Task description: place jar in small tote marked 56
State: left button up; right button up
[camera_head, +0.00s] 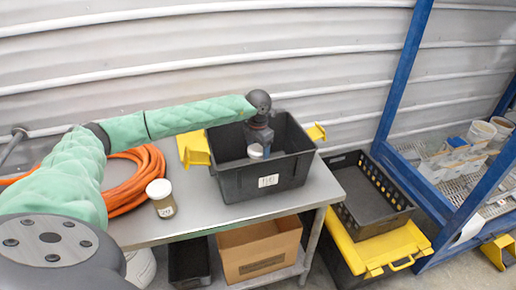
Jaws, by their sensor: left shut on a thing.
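My left gripper (260,137) reaches down into a black tote (262,187) on the grey table. It is shut on a jar with a white lid (255,151), of which only the lid shows inside the tote. The tote's wall hides the rest, so I cannot tell if the jar touches the bottom. The tote has yellow flaps at its sides and a white label (268,181) that is too small to read surely. A second jar (162,199) with a pale lid stands upright on the table, left of the tote. My right gripper is not in view.
An orange hose (137,172) lies coiled at the left of the table (200,222). A cardboard box (258,250) sits on the shelf below. A black crate (372,195) on a yellow lid and a blue-framed rack (400,80) stand at right.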

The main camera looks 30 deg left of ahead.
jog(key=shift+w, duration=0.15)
pick_arm(q)
jog(key=o, duration=1.5)
jog(key=shift+c, duration=0.2)
jog(key=shift+o, duration=0.3)
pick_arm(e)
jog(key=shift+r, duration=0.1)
pick_arm(q)
jog(key=shift+r, duration=0.1)
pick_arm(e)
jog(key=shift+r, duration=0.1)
pick_arm(q)
jog(key=shift+r+b, duration=0.35)
jog(key=shift+b, duration=0.05)
notch_tip(320, 180, up, 5)
jog(key=b, duration=0.2)
jog(key=shift+f+b, duration=0.1)
jog(key=shift+b, duration=0.2)
notch_tip(320, 180, up, 6)
jog(key=b, duration=0.2)
jog(key=shift+r, duration=0.2)
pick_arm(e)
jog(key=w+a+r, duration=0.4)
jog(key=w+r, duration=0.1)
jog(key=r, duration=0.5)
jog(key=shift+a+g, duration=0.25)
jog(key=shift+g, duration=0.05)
